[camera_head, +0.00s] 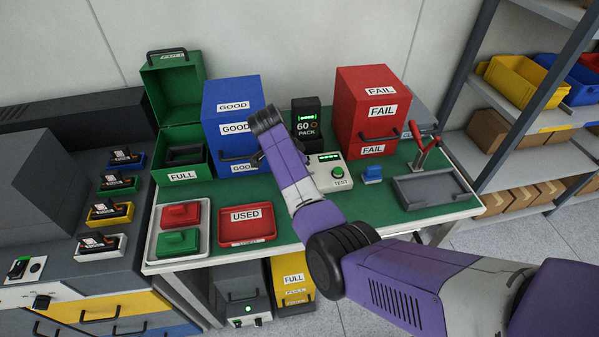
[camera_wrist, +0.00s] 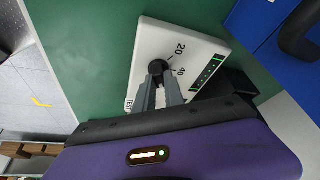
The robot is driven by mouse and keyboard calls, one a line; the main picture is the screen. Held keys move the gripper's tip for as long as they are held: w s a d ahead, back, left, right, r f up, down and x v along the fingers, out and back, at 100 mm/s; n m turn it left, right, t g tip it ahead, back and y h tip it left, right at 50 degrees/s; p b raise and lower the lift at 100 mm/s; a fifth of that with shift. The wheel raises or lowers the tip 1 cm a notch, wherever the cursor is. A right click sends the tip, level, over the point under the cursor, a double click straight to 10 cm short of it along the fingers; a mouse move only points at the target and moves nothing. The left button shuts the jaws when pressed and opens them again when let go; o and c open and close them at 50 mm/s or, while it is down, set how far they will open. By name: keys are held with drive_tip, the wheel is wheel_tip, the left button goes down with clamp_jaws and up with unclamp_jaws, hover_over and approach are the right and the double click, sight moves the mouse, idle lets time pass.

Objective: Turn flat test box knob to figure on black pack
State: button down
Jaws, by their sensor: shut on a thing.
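The flat test box (camera_head: 342,184) is white and lies on the green bench top, partly hidden by my arm. It has a green button and a lit green display strip. In the wrist view the box (camera_wrist: 152,40) shows the figures 20 and 40 beside its black knob (camera_wrist: 157,66). My gripper (camera_wrist: 160,80) is shut on this knob. The fingers hide part of the knob, and I cannot tell where its pointer stands. In the head view my arm hides the knob and fingers. The black pack (camera_head: 306,121) stands upright behind the box and shows 60, with PACK below.
A blue GOOD cabinet (camera_head: 228,105) stands left of the black pack, and a red FAIL cabinet (camera_head: 362,97) stands right.

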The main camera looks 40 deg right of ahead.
drive_tip(key=shift+r, duration=0.1)
drive_tip(key=c, duration=1.4)
unclamp_jaws()
drive_tip(key=shift+c, duration=0.2)
drive_tip(key=b+v, duration=0.1)
drive_tip(key=v, duration=0.6)
drive_tip(key=shift+r, duration=0.35)
drive_tip(key=shift+a, duration=0.1)
